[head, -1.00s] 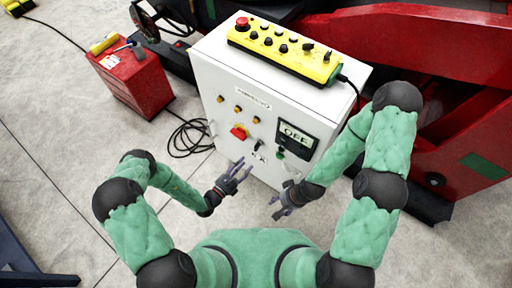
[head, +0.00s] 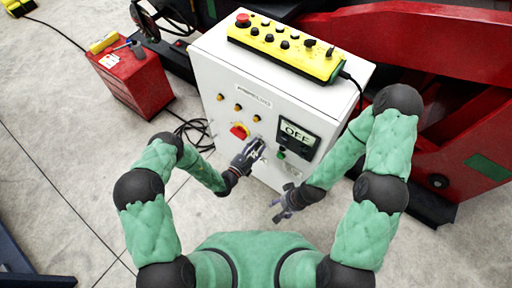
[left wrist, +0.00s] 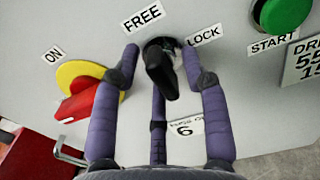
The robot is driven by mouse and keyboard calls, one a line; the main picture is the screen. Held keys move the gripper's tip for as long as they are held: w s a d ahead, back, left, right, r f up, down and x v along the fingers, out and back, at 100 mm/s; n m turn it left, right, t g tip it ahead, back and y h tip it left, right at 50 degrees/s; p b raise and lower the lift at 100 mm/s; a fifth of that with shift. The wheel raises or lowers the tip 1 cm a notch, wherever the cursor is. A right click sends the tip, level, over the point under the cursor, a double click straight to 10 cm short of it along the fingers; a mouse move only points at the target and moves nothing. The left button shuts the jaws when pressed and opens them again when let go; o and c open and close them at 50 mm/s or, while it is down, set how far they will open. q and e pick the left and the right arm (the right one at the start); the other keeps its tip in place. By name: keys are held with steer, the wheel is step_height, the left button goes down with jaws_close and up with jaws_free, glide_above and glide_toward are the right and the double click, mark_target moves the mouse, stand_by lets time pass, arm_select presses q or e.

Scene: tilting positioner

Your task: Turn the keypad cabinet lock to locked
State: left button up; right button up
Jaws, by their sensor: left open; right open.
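The white cabinet (head: 212,78) stands in front of me. Its lock, a black knob (left wrist: 160,72), sits on the front panel between a FREE label (left wrist: 142,17) and a LOCK label (left wrist: 204,36). The knob's long handle runs roughly up and down in the left wrist view; I cannot tell which label it points to. My left gripper (head: 254,153) is open at the panel, its fingers on both sides of the knob; contact is unclear. It also shows in the left wrist view (left wrist: 161,58). My right gripper (head: 281,206) is open and empty, lower and apart from the cabinet.
A red-and-yellow rotary switch (left wrist: 88,100) is close left of my left fingers. A green START button (left wrist: 284,12) is to the right. A display reading OFF (head: 297,134) is on the panel. A yellow control box (head: 285,50) lies on top. A red box (head: 135,82) stands left.

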arm_select(q)
steer(key=shift+w+d, duration=0.1)
jaws_close()
steer(key=shift+m, duration=0.3)
steer(key=m+p, duration=0.1)
steer(key=m, duration=0.2)
steer(key=shift+r+m+p, duration=0.15)
steer(key=shift+m+p, duration=0.15)
steer(key=shift+p, duration=0.05)
steer(key=m+p, duration=0.1)
steer(key=m, duration=0.3)
steer(key=shift+r+m, duration=0.1)
steer(key=shift+m, duration=0.2)
steer(key=m+p, duration=0.1)
steer(key=m, duration=0.3)
steer(key=shift+m, duration=0.3)
steer(key=shift+d+r+m+p, duration=0.1)
steer(key=shift+m+p, duration=0.5)
steer(key=shift+m, duration=1.6)
